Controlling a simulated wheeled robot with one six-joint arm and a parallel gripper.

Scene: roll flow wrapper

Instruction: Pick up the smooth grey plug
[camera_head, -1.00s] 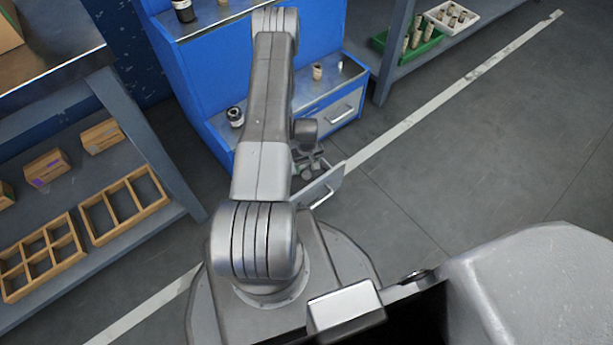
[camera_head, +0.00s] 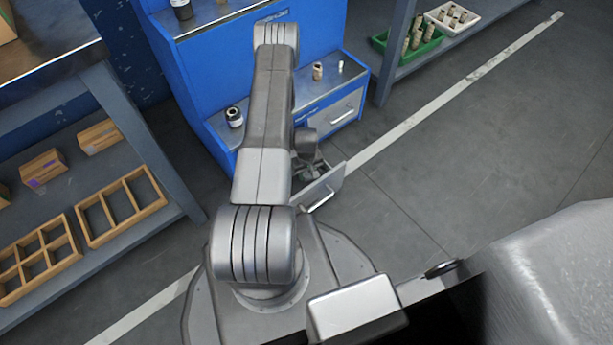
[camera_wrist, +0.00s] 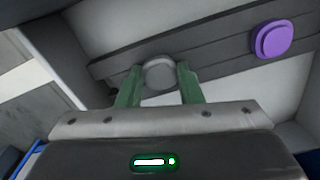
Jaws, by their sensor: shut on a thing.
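My gripper (camera_wrist: 160,85) shows in the wrist view with two green fingers. They are shut on a smooth grey plug (camera_wrist: 159,73), a round-ended piece that sits between the fingertips. Behind it lies a dark grey strip inside a light-walled space, which appears to be the open drawer (camera_head: 322,188). I cannot tell whether the plug is clear of the strip or touching it. In the head view my arm reaches down to this drawer of the blue cabinet, and the plug is not clearly seen there.
A purple rounded piece (camera_wrist: 271,40) sits on the strip to the right. On the blue cabinet (camera_head: 200,85) stand a dark jar (camera_head: 234,117) and small cylinders (camera_head: 318,71). A shelf with wooden trays (camera_head: 122,205) is at left. Open floor (camera_head: 450,180) lies to the right.

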